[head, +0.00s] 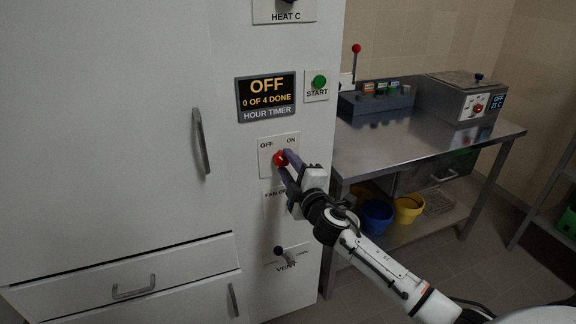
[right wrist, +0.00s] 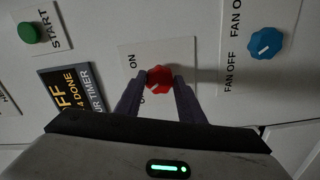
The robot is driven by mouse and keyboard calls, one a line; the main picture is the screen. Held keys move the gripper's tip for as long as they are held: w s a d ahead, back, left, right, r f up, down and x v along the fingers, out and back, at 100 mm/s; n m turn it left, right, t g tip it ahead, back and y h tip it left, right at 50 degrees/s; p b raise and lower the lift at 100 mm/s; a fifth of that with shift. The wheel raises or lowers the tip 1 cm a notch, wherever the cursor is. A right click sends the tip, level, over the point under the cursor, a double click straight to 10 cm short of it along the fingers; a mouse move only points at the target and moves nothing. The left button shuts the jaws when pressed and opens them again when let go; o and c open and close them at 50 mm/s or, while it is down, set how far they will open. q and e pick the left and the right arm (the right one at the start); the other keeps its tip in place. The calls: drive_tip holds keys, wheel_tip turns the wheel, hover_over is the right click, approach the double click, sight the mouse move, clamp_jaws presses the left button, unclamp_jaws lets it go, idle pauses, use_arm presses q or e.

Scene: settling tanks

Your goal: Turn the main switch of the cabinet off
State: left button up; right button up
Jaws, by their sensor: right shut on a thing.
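The main switch is a red knob (head: 280,158) on a white plate (head: 265,157) marked OFF and ON, on the front of the white cabinet (head: 225,60). My right gripper (head: 284,158) is at the knob, with its two dark fingers around it. In the right wrist view the red knob (right wrist: 159,78) sits between the fingertips of the gripper (right wrist: 158,84), which is shut on it. The knob's exact pointing direction is hard to read. The timer display (head: 267,97) above reads OFF and 0 OF 4 DONE. My left gripper is not in view.
A green START button (head: 319,81) is above right of the switch. Below it are a blue fan knob (right wrist: 265,43) and the VENT lever (head: 281,251). A steel bench (head: 425,150) with a control box (head: 376,101) stands at right, buckets (head: 408,208) beneath.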

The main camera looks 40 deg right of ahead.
drive_tip(key=o, duration=1)
drive_tip(key=shift+o, duration=0.2)
drive_tip(key=v, duration=1)
drive_tip(key=shift+s+b, duration=0.15)
drive_tip(key=shift+b, duration=0.15)
